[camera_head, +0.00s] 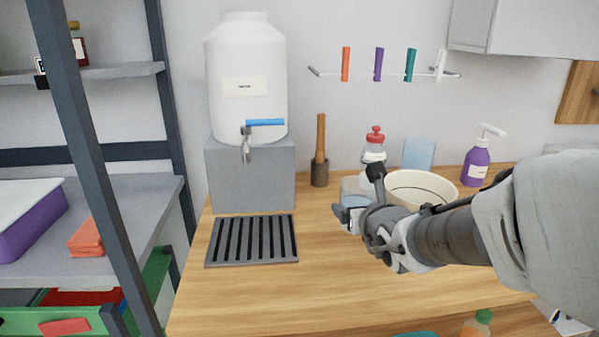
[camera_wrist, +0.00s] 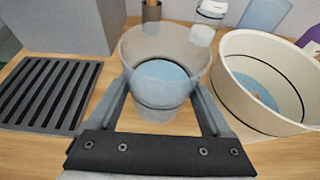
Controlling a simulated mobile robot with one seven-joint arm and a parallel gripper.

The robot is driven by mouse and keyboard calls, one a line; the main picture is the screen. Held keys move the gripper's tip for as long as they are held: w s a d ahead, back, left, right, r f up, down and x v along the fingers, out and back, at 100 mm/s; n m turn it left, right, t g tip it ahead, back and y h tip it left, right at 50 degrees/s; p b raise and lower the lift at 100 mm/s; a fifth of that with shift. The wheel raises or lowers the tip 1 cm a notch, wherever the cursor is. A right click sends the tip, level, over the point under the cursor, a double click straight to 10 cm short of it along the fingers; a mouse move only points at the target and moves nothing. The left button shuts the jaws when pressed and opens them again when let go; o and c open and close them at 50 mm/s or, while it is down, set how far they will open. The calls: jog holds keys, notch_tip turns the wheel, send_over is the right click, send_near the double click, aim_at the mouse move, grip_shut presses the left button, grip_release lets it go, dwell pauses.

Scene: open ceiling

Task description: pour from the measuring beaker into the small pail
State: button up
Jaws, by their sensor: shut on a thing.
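The clear measuring beaker (camera_wrist: 163,102) stands upright between the fingers of my gripper (camera_wrist: 162,100) in the wrist view, with pale blue liquid in its lower part. In the head view the beaker (camera_head: 354,193) is partly hidden behind my gripper (camera_head: 352,212), which is shut on it. The small pail (camera_wrist: 240,104) is cream with a dark line inside, and stands to the right of the beaker, apart from it. A blue patch shows at its bottom, perhaps liquid. In the head view my arm covers the lower front of the pail (camera_head: 432,182).
A white dispenser (camera_head: 246,60) with a blue-handled tap stands on a grey block, a slatted drip tray (camera_head: 251,240) before it. The front counter is clear.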

aim_at(357, 183)
notch_tip(357, 183, up, 3)
jog(key=p, duration=0.5)
jog(key=shift+w+d+f, duration=0.1)
jog(key=r+p, duration=0.1)
jog(key=p, duration=0.2)
jog(key=r+p, duration=0.1)
jog(key=p, duration=0.3)
jog(key=shift+d+r+m+p, duration=0.1)
jog(key=shift+d+m+p, duration=0.2)
jog(key=shift+m, duration=0.1)
jog(key=d+r+m+y+p, duration=0.1)
jog(key=p, duration=0.4)
jog(key=d+r+m+y+p, duration=0.1)
jog(key=p, duration=0.3)
jog(key=d+r+m+y+p, duration=0.1)
jog(key=r+m+p, duration=0.1)
jog(key=p, duration=0.3)
jog(key=shift+w+r+g+y+p, duration=0.1)
jog(key=shift+w+g+y+p, duration=0.2)
jog(key=shift+g, duration=0.1)
jog(key=shift+d+r+p, duration=0.15)
jog(key=shift+p, duration=0.25)
jog(key=shift+d+r+m+y+p, duration=0.1)
jog(key=shift+r+m+y+p, duration=0.5)
jog(key=shift+p, duration=0.65)
jog(key=shift+f+m+y+p, duration=0.6)
jog(key=shift+f+m, duration=0.15)
jog(key=shift+m, duration=0.45)
